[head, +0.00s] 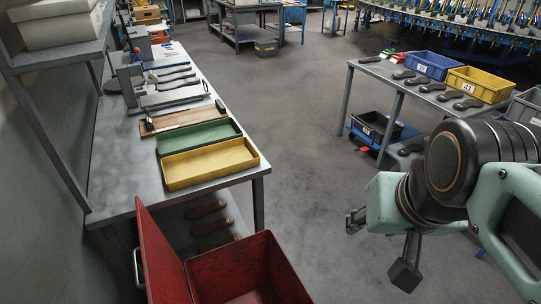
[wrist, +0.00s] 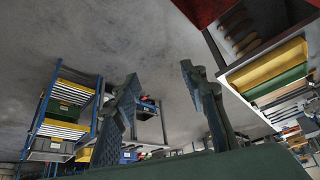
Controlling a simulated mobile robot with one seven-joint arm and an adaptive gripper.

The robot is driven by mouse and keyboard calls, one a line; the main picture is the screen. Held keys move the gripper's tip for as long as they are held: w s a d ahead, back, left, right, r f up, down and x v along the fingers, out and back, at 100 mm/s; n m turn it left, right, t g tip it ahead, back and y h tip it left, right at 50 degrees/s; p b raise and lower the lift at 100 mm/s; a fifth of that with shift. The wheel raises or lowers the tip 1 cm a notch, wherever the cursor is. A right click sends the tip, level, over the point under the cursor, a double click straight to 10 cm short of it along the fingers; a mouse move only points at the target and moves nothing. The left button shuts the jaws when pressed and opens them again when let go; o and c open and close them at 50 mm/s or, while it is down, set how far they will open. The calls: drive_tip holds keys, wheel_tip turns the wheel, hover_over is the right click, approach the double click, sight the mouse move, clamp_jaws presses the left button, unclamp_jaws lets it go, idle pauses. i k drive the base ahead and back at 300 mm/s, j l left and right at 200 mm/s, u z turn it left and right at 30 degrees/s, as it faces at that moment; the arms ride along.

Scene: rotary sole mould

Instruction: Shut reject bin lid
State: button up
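The red reject bin (head: 262,272) stands at the bottom centre of the head view, its lower part cut off by the frame. Its red lid (head: 160,262) is open, standing up and leaning to the left, with a pale handle (head: 139,268) on its outer side. The bin's interior shows, dark red and apparently empty. A red corner (wrist: 203,10) shows at the top of the wrist view. My gripper (head: 380,247) is in the air to the right of the bin, well apart from it. Its two fingers are spread with nothing between them, as the wrist view (wrist: 159,74) shows.
A grey workbench (head: 116,190) behind the bin holds a yellow tray (head: 209,164), a green tray (head: 199,137) and tools. A table at right bears blue (head: 427,65) and yellow (head: 480,84) crates and dark soles. Open floor (head: 310,150) lies between.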

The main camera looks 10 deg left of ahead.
sight(166, 283)
drive_tip(key=k+l, duration=1.15)
drive_tip(key=k, duration=0.1)
